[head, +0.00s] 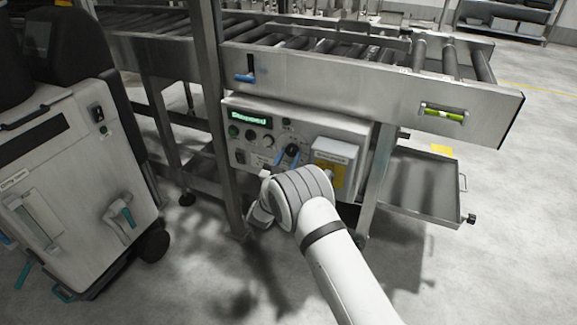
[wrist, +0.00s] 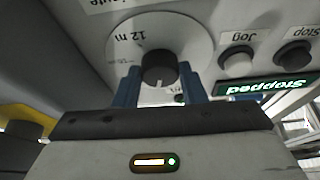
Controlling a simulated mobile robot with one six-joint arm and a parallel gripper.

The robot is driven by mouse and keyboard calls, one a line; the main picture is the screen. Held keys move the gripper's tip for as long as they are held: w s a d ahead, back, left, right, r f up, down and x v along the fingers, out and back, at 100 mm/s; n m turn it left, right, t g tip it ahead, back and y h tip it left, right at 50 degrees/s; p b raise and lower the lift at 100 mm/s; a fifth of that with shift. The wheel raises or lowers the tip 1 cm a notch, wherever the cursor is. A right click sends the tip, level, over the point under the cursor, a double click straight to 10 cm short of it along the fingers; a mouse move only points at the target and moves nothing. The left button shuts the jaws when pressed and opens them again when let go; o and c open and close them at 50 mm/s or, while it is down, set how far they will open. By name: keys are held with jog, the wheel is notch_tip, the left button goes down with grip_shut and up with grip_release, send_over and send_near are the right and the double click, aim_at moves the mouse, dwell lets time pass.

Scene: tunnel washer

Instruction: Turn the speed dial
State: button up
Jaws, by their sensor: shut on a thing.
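The speed dial (wrist: 158,68) is a dark round knob on a pale round plate, with "12 m" lettering that reads upside down in the wrist view. My gripper (wrist: 158,84) has blue fingers on either side of the knob and is shut on it. A white mark shows on the knob's lower side. In the head view the control panel (head: 240,158) hangs under the roller conveyor.
Beside the dial are the Jog button (wrist: 237,60), the Stop button (wrist: 293,53) and a green display (wrist: 265,88) reading "Stopped". A grey box (head: 338,150) is on the panel's right. A cart (head: 75,170) stands left; a tray (head: 420,190) sits right. Open floor lies in front.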

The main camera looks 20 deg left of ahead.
jog(key=m+h+b, duration=0.1)
jog(key=m+b, duration=0.2)
jog(key=m+h+b, duration=0.1)
jog(key=m+b, duration=0.1)
jog(key=shift+a+f+g+h, duration=0.15)
jog(key=shift+f+g+h, duration=0.15)
jog(key=m+b, duration=0.1)
jog(key=m+h+b, duration=0.1)
jog(key=m, duration=0.1)
jog(key=m+g+h+b, duration=0.1)
jog(key=m, duration=0.1)
jog(key=shift+a+r, duration=0.15)
jog(key=shift+r, duration=0.15)
jog(key=shift+r+b, duration=0.1)
jog(key=shift+b, duration=0.2)
jog(key=o, duration=1)
jog(key=p+v, duration=0.2)
jog(key=v, duration=0.5)
jog(key=shift+s+a, duration=0.15)
jog(key=shift+s, duration=0.2)
